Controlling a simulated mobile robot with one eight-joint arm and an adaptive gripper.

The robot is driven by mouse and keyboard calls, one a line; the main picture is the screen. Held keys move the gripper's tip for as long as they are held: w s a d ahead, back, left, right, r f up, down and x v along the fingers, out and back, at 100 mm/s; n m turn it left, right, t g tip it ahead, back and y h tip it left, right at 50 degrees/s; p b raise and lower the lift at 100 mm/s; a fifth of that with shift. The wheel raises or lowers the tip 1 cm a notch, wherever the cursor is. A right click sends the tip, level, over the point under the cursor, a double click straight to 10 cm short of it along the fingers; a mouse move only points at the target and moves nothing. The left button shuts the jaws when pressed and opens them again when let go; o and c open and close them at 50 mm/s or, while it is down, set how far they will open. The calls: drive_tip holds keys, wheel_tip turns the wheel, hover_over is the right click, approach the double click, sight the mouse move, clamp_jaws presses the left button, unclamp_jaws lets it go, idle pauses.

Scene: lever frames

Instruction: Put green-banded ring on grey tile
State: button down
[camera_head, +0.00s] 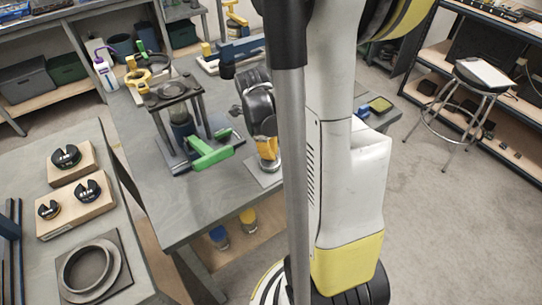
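On the left bench, dark notched rings lie on light wooden blocks. One ring (66,156) is on the far block (58,176), and two, a left one (49,210) and a right one (87,190), are on the near block (98,211). Their band colours are too small to tell, so I cannot pick out the green-banded one. In front, a large grey ring (112,264) lies on a square dark grey plate (122,243).
A stool (480,80) stands on open floor at right.

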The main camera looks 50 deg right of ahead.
drive_tip(key=shift+f, duration=0.15)
drive_tip(key=c, duration=1.6)
unclamp_jaws()
drive_tip(key=shift+r, duration=0.2)
